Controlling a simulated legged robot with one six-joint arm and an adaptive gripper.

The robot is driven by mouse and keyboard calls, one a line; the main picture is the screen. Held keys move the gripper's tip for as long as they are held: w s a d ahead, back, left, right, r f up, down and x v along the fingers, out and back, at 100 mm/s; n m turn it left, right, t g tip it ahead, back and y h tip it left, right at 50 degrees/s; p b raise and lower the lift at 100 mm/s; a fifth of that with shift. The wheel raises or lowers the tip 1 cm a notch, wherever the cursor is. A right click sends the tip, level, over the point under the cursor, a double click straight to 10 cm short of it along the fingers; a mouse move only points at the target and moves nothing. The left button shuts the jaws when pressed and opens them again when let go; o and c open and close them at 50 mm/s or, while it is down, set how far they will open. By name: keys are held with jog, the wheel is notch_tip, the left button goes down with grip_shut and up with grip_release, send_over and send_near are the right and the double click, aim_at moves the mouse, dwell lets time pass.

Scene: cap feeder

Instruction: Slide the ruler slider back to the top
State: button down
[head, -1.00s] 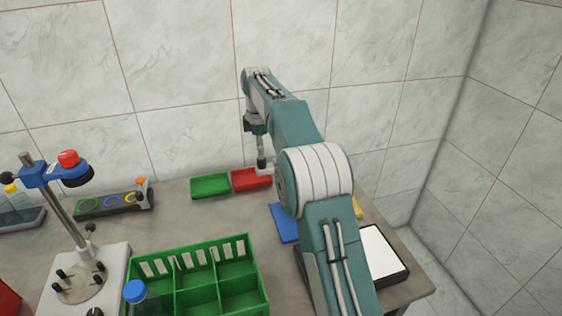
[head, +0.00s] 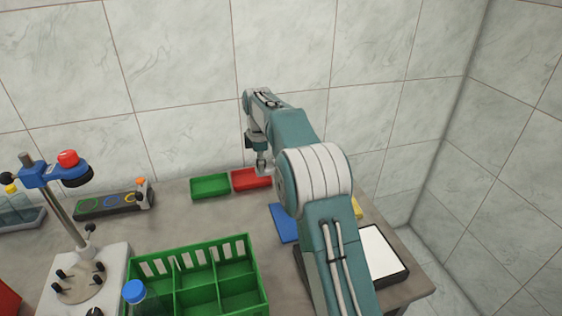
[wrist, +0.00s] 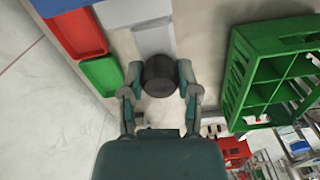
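My gripper (wrist: 161,76) hangs from the end of the arm near the red tray, and it also shows in the head view (head: 262,162). In the wrist view its two fingers are spread on either side of a dark round piece (wrist: 160,72). They look close to its sides, but whether they press on it is not clear. A light grey plate (wrist: 153,38) lies beyond the dark piece. I cannot make out a ruler scale or tell whether the dark piece is the slider. In the head view my arm hides much of this area.
A red tray (head: 248,179) and a green tray (head: 210,187) lie near the wall. A green crate (head: 198,290) stands at the front. A stand with a metal pole (head: 62,203) is at the left. A blue mat (head: 283,223) lies partly behind my arm.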

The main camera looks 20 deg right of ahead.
jog(key=shift+w+r, duration=0.1)
jog(key=shift+r, duration=0.05)
jog(key=shift+r, duration=1.2)
jog(key=shift+c, duration=2.4)
grip_release()
jog(key=shift+f, duration=0.1)
jog(key=shift+r, duration=4)
